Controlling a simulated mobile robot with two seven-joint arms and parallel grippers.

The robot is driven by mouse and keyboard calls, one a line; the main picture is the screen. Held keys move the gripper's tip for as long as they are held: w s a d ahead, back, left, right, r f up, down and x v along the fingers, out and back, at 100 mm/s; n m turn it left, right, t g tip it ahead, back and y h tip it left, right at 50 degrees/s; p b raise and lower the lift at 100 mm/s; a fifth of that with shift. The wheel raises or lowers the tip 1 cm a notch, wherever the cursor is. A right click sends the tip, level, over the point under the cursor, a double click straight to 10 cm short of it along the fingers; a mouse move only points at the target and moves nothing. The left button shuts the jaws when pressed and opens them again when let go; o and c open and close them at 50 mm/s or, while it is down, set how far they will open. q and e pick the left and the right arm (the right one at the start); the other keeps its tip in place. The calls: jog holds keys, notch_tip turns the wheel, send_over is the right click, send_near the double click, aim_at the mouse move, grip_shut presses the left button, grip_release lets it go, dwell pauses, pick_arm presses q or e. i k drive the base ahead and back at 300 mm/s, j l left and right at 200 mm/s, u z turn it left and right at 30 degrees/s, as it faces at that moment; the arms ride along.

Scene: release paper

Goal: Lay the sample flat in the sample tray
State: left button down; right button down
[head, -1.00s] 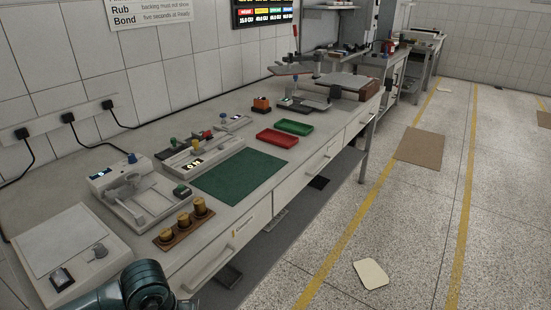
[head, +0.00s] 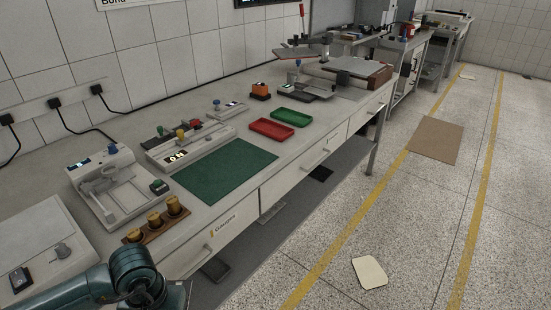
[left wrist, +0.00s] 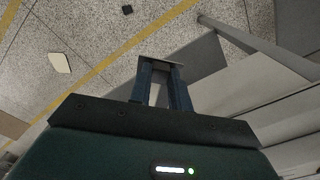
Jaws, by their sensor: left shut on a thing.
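My left gripper (left wrist: 160,88) shows in the left wrist view, its two dark fingers shut on a thin grey piece (left wrist: 161,63) at their tips. The piece looks like the sample, but I see only a small part of it. It is over the floor beside the bench front. In the head view my left arm comes in at the lower left; its fingers are not clear there. A red tray (head: 272,128) and a green tray (head: 291,117) lie on the bench, both seemingly empty. I cannot tell which is the sample tray. My right gripper is out of view.
The bench (head: 255,185) holds a green mat (head: 228,170), a wooden block with brass weights (head: 156,219), and several grey instruments, including one with a clamp (head: 112,185). A brown board (head: 436,142) and a pale sheet (head: 369,272) lie on the open floor at the right.

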aim_at(271, 130)
jog(key=i+l, duration=0.15)
jog(key=l, duration=0.2)
jog(key=i+l+u, duration=0.15)
jog(key=l, duration=0.2)
jog(key=i+l, duration=0.2)
jog(key=l, duration=0.2)
jog(key=i+l+u, duration=0.1)
jog(key=l, duration=0.25)
jog(key=i+l, duration=0.15)
jog(key=l, duration=0.25)
jog(key=i+l+u, duration=0.15)
jog(key=l, duration=0.2)
jog(key=i+l, duration=0.1)
jog(key=l, duration=0.3)
jog(key=u, duration=0.05)
